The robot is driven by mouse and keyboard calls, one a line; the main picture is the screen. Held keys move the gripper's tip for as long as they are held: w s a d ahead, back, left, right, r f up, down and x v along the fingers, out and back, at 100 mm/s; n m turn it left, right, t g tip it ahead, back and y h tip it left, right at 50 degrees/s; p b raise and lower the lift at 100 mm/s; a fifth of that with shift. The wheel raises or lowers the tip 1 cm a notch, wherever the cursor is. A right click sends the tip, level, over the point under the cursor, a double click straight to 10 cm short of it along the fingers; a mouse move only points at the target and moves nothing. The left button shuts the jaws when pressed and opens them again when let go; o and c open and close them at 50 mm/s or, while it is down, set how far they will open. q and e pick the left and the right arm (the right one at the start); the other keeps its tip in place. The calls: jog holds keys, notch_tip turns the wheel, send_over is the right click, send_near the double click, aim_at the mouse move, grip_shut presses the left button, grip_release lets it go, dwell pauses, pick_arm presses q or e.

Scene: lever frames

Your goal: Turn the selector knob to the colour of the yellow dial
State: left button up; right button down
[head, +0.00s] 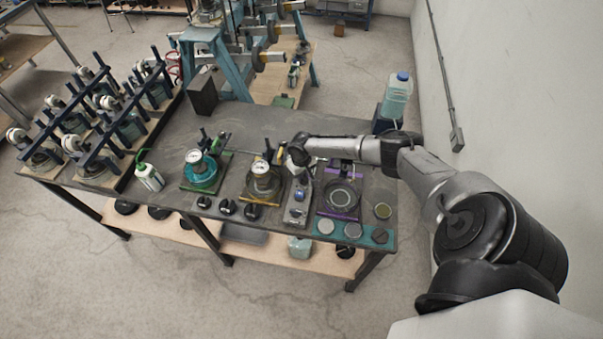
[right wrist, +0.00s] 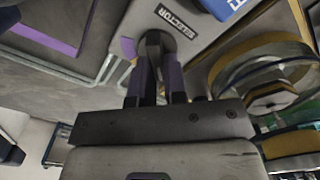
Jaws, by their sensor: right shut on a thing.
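The yellow dial (head: 262,183) is a round gauge on a yellow-edged base near the table's middle; part of its round body shows in the right wrist view (right wrist: 262,75). Just right of it stands the grey selector box (head: 296,213), with a "SELECTOR" label (right wrist: 178,24) and a blue plate (right wrist: 222,6). A purple mark (right wrist: 128,47) shows on the box beside the dark selector knob (right wrist: 158,38). My right gripper (right wrist: 159,65) points at the box and is shut on the knob. Its fingers hide part of the knob, and I cannot tell its pointed colour. My left gripper is not in view.
A teal dial (head: 201,172) stands left of the yellow one, and a purple-edged unit (head: 342,197) right of the selector. A white bottle (head: 149,177) stands further left, near several lever frames (head: 105,105). A blue-capped jug (head: 397,95) stands at the back right.

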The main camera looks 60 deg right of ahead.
jog(key=shift+s+r+m+p, duration=0.1)
jog(key=shift+r+m+p, duration=0.1)
jog(key=shift+m+p, duration=0.95)
jog(key=shift+s+d+m+p, duration=0.1)
jog(key=shift+m+p, duration=1)
jog(key=shift+m, duration=0.15)
jog(key=m+p, duration=0.1)
jog(key=m, duration=0.1)
jog(key=m+p, duration=0.1)
jog(key=shift+s+d+f+m, duration=0.1)
jog(key=shift+s+d+m, duration=0.05)
jog(key=shift+m, duration=0.25)
jog(key=shift+p, duration=0.4)
jog(key=shift+m, duration=0.3)
jog(key=shift+f, duration=0.1)
jog(key=c, duration=1.2)
grip_release()
jog(key=shift+o, duration=0.2)
